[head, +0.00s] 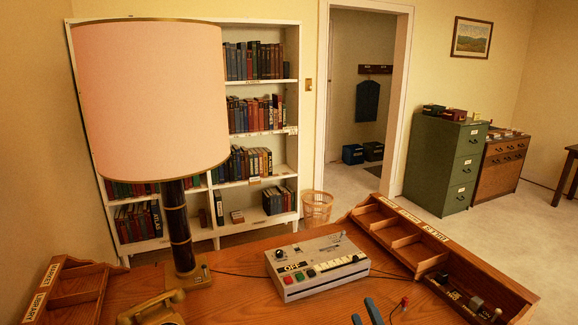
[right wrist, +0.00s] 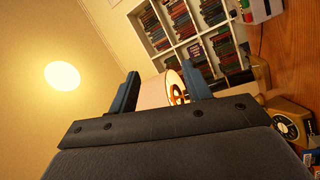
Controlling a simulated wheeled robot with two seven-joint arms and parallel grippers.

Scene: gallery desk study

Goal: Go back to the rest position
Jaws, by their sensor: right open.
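My right gripper (head: 367,314) shows at the bottom edge of the head view, its two blue fingertips apart over the wooden desk (head: 235,262). In the right wrist view the same gripper (right wrist: 160,90) has its blue fingers spread wide with nothing between them. Beyond the fingers the lamp and bookshelf show in the background. My left gripper is not in the head view.
A large lamp (head: 150,100), a telephone (head: 152,308), a grey device marked OFF (head: 318,262) and wooden organisers (head: 405,232) stand on the desk. A bookshelf (head: 290,150), a waste basket (head: 317,207) and a green cabinet (head: 440,165) stand behind it.

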